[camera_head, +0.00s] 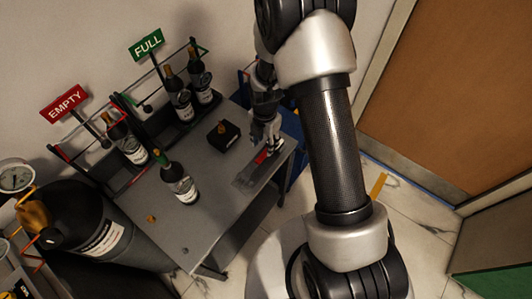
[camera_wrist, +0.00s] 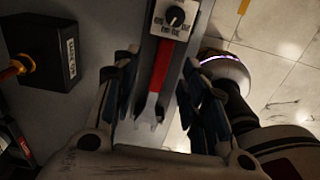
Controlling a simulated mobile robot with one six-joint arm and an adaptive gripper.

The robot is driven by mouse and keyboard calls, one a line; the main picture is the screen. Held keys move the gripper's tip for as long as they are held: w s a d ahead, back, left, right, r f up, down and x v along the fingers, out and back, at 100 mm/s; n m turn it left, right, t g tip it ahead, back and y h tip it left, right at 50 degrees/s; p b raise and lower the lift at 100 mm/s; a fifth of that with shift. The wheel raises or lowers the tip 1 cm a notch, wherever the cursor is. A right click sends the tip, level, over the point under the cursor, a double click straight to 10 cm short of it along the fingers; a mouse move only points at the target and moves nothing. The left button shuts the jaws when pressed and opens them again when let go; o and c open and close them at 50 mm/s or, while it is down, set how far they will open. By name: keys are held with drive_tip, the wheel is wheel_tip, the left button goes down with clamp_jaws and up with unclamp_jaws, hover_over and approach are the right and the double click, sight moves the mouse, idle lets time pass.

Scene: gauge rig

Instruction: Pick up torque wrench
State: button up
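The torque wrench (camera_wrist: 158,75) has a red handle and a silver forked end. It lies along a light grey strip near the table edge in the wrist view, and its red handle shows in the head view (camera_head: 261,157). My gripper (camera_wrist: 160,62) is open, with one dark finger on each side of the wrench. Gaps show between the fingers and the handle. In the head view my gripper (camera_head: 264,138) points down over the table's right end and partly hides the wrench.
A small dial box (camera_wrist: 172,20) sits at the handle's far end. A black box (camera_head: 223,135) with an orange-yellow fitting is left of my gripper. A bottle (camera_head: 178,182) stands on the grey table (camera_head: 215,205). Racks marked EMPTY (camera_head: 64,104) and FULL (camera_head: 147,44) hold bottles behind.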

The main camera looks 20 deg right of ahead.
sight(260, 160)
wheel_tip(260, 160, down, 5)
drive_tip(key=shift+s+d+r+b, duration=0.15)
drive_tip(key=shift+r+b, duration=0.05)
drive_tip(key=shift+b, duration=0.6)
drive_tip(key=shift+r, duration=0.1)
drive_tip(key=shift+c, duration=0.5)
clamp_jaws()
